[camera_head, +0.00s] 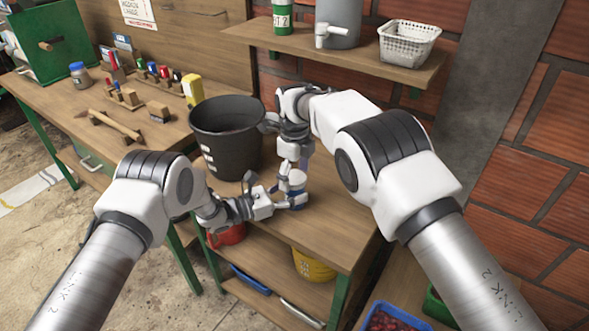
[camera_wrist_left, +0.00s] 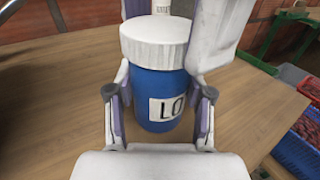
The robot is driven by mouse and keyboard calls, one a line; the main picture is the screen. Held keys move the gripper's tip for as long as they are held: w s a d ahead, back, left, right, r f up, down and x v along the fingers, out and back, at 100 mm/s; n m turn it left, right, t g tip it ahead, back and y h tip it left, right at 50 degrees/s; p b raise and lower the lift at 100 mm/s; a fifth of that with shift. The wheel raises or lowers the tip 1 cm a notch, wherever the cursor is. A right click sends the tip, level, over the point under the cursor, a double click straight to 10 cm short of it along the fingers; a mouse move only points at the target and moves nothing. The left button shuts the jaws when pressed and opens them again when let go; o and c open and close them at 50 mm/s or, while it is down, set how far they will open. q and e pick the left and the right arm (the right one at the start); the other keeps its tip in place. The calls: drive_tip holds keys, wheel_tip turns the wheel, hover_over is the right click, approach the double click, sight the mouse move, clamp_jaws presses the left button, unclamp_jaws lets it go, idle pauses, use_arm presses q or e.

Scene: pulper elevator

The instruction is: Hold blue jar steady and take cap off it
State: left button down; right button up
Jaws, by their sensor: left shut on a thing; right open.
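The blue jar (camera_wrist_left: 158,88) stands upright on the wooden bench (camera_head: 320,228), with a white label and a wide white cap (camera_wrist_left: 155,38) on top. My left gripper (camera_head: 283,202) is shut on the jar's body; in the left wrist view its fingers (camera_wrist_left: 160,112) lie on both sides of the jar. My right gripper (camera_head: 291,172) points down from above at the cap. Its open white fingers stand around the cap in the left wrist view, one at the right and one behind. Whether they touch the cap I cannot tell. The grippers partly hide the jar in the head view.
A black bucket (camera_head: 228,142) stands close left of the jar. A shelf (camera_head: 340,60) with a grey container and a white basket (camera_head: 407,44) hangs behind. A red container (camera_head: 228,235) and a yellow one (camera_head: 313,265) sit below. The bench front right is clear.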

drive_tip(key=c, duration=1.2)
drive_tip(key=n, duration=0.4)
drive_tip(key=shift+n, duration=0.4)
drive_tip(key=n, duration=1.2)
drive_tip(key=shift+r, duration=0.1)
drive_tip(key=n, duration=3.7)
